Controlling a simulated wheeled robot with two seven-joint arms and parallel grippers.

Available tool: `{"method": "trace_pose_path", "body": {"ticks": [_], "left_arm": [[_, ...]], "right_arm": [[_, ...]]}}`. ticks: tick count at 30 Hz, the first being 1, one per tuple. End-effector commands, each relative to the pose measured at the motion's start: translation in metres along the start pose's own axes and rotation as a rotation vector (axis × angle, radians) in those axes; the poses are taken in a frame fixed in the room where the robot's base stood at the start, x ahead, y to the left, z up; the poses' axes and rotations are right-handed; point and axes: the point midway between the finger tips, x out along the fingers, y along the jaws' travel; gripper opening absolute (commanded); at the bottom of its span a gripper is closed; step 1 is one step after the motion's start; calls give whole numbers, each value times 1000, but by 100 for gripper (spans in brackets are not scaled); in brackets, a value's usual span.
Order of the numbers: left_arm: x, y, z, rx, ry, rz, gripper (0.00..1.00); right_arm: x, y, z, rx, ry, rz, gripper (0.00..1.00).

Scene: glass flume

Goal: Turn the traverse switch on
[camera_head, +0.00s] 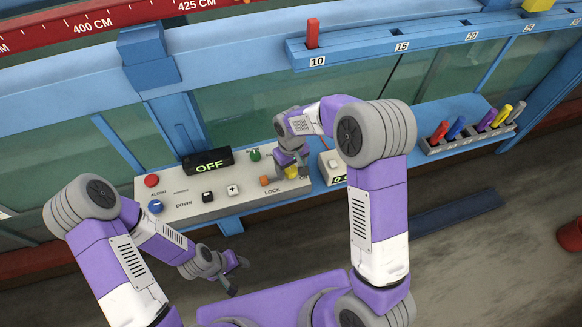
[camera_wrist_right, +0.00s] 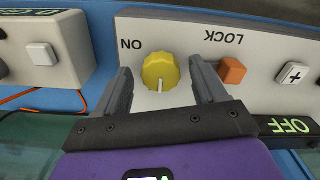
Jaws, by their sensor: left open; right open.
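The control panel (camera_head: 215,203) is a light grey box with coloured buttons, and its dark display (camera_head: 208,161) reads OFF. The display also shows in the right wrist view (camera_wrist_right: 290,126). A yellow round knob (camera_wrist_right: 160,71) sits beside the printed word ON; its white mark points down in that view. In the head view the knob (camera_head: 291,173) is partly hidden by my right gripper (camera_head: 291,162). That gripper is open, with one finger on each side of the knob and visible gaps. My left gripper (camera_head: 236,275) is open and empty, in front of the panel.
An orange button (camera_wrist_right: 232,70) marked LOCK is close to one right finger. A smaller box with a white button (camera_head: 334,163) stands right of the panel. A rack of coloured handles (camera_head: 470,138) is further right. A blue rail (camera_head: 430,38) with a red peg runs behind.

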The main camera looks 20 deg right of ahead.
Motion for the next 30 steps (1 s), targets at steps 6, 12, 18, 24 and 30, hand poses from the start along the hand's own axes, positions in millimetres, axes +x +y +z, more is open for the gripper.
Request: {"method": "trace_pose_path", "body": {"ticks": [6, 12, 18, 24, 30], "left_arm": [[0, 0, 0, 0, 0, 0, 51], [0, 0, 0, 0, 0, 0, 51], [0, 0, 0, 0, 0, 0, 51], [0, 0, 0, 0, 0, 0, 51], [2, -1, 0, 0, 0, 0, 51]], "right_arm": [[3, 0, 0, 0, -1, 0, 71], [3, 0, 0, 0, -1, 0, 54], [3, 0, 0, 0, -1, -1, 23], [3, 0, 0, 5, -1, -1, 15], [3, -1, 0, 55, 0, -1, 15]]}}
